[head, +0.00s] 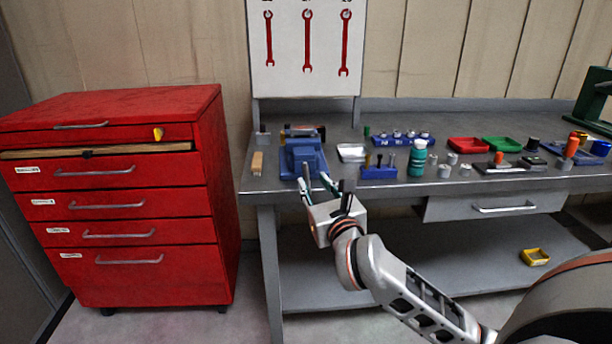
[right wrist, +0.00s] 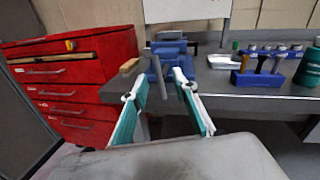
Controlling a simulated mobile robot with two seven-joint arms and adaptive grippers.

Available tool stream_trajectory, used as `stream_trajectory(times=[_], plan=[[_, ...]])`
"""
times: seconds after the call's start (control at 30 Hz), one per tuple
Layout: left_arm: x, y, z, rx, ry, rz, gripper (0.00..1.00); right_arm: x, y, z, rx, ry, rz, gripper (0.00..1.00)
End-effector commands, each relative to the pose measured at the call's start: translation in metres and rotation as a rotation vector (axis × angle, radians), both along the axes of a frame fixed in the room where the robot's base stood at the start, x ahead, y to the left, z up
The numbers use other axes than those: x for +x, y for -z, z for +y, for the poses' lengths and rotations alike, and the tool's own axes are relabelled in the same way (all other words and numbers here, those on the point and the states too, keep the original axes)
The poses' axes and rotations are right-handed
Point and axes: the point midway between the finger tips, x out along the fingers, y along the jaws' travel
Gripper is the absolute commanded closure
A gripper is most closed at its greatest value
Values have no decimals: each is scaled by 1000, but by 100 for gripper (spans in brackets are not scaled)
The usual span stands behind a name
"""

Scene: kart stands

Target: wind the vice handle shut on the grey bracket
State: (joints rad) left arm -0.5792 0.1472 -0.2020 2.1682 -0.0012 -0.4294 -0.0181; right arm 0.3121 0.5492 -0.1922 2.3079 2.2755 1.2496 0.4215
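The blue vice (head: 303,157) stands at the front edge of the grey bench, left of its middle; it also shows in the right wrist view (right wrist: 172,66). Its grey handle bar (right wrist: 159,77) hangs at the vice's front, tilted slightly. A grey piece (right wrist: 168,46) at the jaws may be the bracket, but its fit in the jaws is unclear. My right gripper (head: 313,180) is open in front of the vice. In the right wrist view its fingers (right wrist: 161,84) are spread to either side of the handle, with gaps visible. My left gripper is not in view.
A wooden-coloured block (head: 257,162) lies left of the vice. A blue tool holder (head: 379,172), a silver tray (head: 352,152) and a green bottle (head: 418,158) stand to its right. A red drawer cabinet (head: 120,200) is left of the bench (head: 460,186).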

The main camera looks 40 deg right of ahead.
Motion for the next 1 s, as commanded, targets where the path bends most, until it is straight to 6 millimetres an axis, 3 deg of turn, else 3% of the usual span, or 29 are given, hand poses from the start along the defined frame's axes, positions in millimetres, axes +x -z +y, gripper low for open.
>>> stream_trajectory(times=[0.33, 0.73, 0.77, 0.87, 1.0], plan=[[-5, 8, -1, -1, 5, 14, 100, 47, 2, -18, -4, 2, 1, 71], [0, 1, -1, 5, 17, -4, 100, 56, 0, -21, -3, 2, 0, 71], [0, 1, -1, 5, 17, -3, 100, 56, 0, -21, -3, 2, 0, 74], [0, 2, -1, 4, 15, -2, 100, 56, 0, -21, -4, 2, 0, 100], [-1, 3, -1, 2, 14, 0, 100, 56, 1, -21, -3, 2, 1, 100]])
